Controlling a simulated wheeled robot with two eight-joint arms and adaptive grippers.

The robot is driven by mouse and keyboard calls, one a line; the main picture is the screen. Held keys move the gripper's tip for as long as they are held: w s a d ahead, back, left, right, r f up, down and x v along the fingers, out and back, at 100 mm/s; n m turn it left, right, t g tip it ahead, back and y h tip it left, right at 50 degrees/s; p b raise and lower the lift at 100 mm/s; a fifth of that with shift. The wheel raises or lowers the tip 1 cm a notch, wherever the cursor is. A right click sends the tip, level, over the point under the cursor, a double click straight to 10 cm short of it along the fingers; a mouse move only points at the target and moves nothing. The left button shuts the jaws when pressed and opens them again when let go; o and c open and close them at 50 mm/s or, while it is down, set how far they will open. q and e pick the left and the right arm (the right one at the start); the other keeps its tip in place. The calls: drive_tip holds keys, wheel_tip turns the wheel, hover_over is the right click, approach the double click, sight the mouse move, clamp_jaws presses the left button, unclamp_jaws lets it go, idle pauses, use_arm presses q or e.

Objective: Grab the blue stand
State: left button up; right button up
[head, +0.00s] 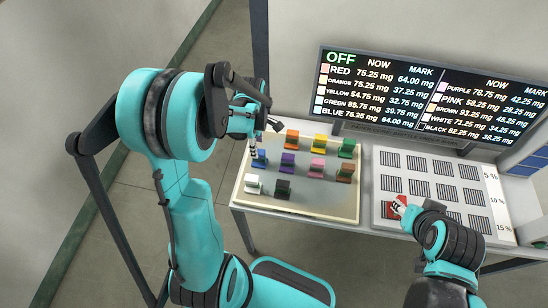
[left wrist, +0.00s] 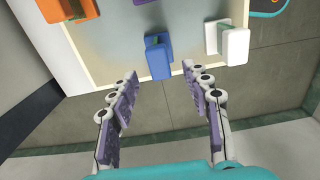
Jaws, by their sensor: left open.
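The blue stand (head: 260,158) is at the left side of the tray on the table, just under my left gripper (head: 253,143). In the left wrist view the blue stand (left wrist: 158,58) is near the tray's edge, ahead of and between the tips of my left gripper (left wrist: 158,76). The fingers are spread apart with nothing between them. My right gripper (head: 402,205) is over the panel at the right, next to a red piece (head: 391,211); its fingers are too small to read.
A pale tray (head: 330,213) holds several coloured stands. A white stand (left wrist: 235,45) is right of the blue one and an orange stand (left wrist: 72,8) is left. A panel with dark grids (head: 480,215) lies at the right, below a display screen (head: 425,95).

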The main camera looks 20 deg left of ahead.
sight(260, 161)
use_arm(q)
drive_tip(key=f+b, duration=0.1)
drive_tip(key=f, duration=0.3)
drive_tip(key=f+b, duration=0.1)
drive_tip(key=f, duration=0.3)
drive_tip(key=shift+w+d+b, duration=0.15)
drive_tip(key=shift+d+b, duration=0.05)
drive_tip(key=shift+b, duration=0.1)
drive_tip(key=shift+r, duration=0.1)
clamp_jaws()
